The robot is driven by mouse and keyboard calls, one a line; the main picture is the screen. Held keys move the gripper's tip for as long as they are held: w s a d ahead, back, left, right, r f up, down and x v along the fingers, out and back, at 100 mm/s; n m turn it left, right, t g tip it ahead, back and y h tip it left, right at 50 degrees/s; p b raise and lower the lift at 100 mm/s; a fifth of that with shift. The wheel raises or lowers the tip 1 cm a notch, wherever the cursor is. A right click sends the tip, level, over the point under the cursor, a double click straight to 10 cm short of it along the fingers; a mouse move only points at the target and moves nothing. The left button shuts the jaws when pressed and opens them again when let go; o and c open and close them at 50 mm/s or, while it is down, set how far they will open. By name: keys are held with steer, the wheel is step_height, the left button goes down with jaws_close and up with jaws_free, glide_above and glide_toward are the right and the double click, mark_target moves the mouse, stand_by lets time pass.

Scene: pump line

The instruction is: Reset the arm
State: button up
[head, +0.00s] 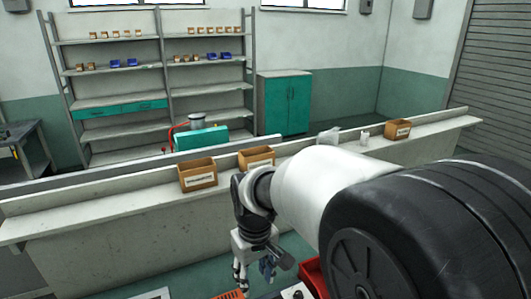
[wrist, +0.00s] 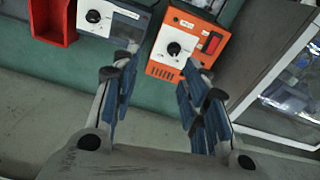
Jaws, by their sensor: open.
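My gripper (head: 254,273) hangs below my arm in the head view, in front of the long pale ledge. In the wrist view my gripper (wrist: 158,78) has its two blue-padded fingers spread apart with nothing between them. Beyond the fingertips lie an orange device (wrist: 188,45) with a black knob and a red switch, and a grey device (wrist: 97,18) with a similar knob.
The pale ledge (head: 100,205) carries open brown boxes (head: 198,175), (head: 257,156), (head: 397,131). A red bin (wrist: 66,22) stands left of the grey device. A glass-fronted unit (wrist: 290,85) is at the right. Shelves (head: 110,101) and a green cabinet (head: 284,103) stand behind.

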steer(key=s+d+r+m+t, duration=0.2)
steer(key=s+d+r+m, duration=0.1)
steer(key=s+d+r, duration=0.6)
steer(key=s+d+f+m+t, duration=0.1)
steer(key=s+d+m, duration=0.2)
steer(key=s+d, duration=0.5)
steer(key=s+b, duration=0.1)
steer(key=s, duration=0.3)
steer(key=shift+f+m+t, duration=0.15)
steer(key=shift+m+t, duration=0.15)
steer(key=shift+t, duration=0.1)
stand_by(0.4)
